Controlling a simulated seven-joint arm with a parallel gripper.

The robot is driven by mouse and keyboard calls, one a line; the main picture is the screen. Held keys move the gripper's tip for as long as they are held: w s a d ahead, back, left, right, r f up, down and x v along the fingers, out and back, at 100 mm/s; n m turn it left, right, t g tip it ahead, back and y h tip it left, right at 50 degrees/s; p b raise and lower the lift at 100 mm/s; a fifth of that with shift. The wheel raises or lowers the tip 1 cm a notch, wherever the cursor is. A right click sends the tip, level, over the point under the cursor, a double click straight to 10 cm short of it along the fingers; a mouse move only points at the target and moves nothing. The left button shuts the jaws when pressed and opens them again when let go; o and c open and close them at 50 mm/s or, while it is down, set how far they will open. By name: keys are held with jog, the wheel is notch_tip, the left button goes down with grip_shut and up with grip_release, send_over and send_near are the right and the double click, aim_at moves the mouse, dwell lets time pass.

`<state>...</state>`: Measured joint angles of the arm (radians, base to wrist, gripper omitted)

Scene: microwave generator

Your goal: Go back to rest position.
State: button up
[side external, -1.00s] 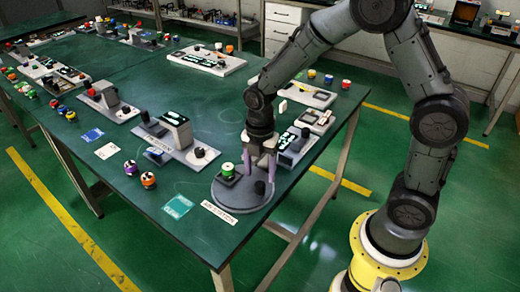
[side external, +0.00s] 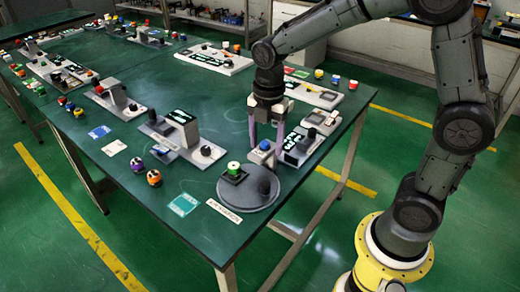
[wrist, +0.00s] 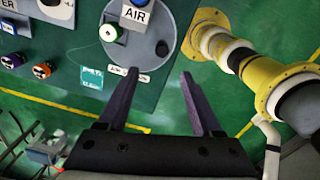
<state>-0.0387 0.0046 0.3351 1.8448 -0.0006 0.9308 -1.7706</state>
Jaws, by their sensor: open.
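My gripper (side external: 266,145) has two purple fingers pointing down above the far side of the round grey plate in the side external view. In the wrist view my gripper (wrist: 160,74) is open, with nothing between its fingers. The round grey plate (side external: 240,205) lies near the table's front right corner. It carries a green-topped spool-like piece (side external: 233,168) and a black knob (side external: 264,182).
A blue-topped piece (side external: 265,146) shows close to the fingers. Grey devices (side external: 182,128) stand left of the gripper, and others (side external: 302,146) to its right. Orange (side external: 154,178) and purple pieces (side external: 137,164) sit near the left table edge. Space above the table is open.

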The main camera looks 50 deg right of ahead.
jog(key=s+d+r+m+t, duration=0.1)
jog(key=s+r+m+t, duration=0.4)
jog(key=s+r, duration=0.55)
jog(key=s+f+m, duration=0.2)
jog(key=s+m, duration=0.6)
jog(key=m, duration=0.7)
jog(key=shift+d+m, duration=0.15)
jog(key=shift+m, duration=0.25)
